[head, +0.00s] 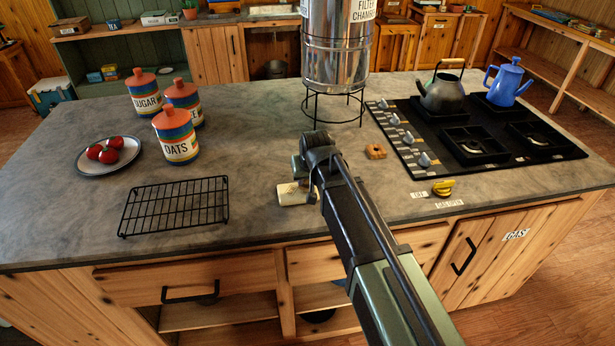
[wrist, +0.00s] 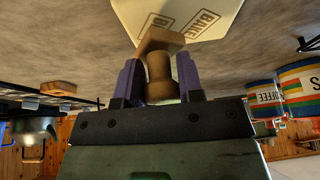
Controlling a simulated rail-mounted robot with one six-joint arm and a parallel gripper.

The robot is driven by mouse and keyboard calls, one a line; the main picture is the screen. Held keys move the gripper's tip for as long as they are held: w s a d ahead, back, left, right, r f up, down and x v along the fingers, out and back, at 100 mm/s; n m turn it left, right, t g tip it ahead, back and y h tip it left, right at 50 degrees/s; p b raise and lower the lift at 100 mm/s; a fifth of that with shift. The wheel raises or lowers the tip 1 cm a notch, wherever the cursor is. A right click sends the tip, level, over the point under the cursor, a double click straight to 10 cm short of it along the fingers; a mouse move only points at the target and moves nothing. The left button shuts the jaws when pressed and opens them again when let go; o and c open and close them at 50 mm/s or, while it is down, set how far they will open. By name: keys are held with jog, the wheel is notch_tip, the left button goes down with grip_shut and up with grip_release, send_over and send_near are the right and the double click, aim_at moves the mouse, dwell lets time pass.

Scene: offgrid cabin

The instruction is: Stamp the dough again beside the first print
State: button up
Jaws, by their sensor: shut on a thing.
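The pale dough slab (head: 292,195) lies on the grey counter below my gripper, partly hidden by it in the head view. In the wrist view the dough (wrist: 228,8) carries a framed print with letters (wrist: 203,20). A second framed mark (wrist: 155,24) shows beside it, partly covered by the stamp. My gripper (wrist: 160,85) is shut on the brown handle of the wooden stamp (wrist: 160,65), between its two purple fingers. The stamp's flat head overlaps the dough's edge in this view; I cannot tell whether it touches.
A black wire rack (head: 175,206) lies left of the dough. Canisters (head: 176,137) and a plate of tomatoes (head: 107,155) stand farther left. The metal filter (head: 337,50) stands behind on a wire stand.

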jog(key=shift+r+p, duration=2.1)
jog(key=shift+r, duration=0.45)
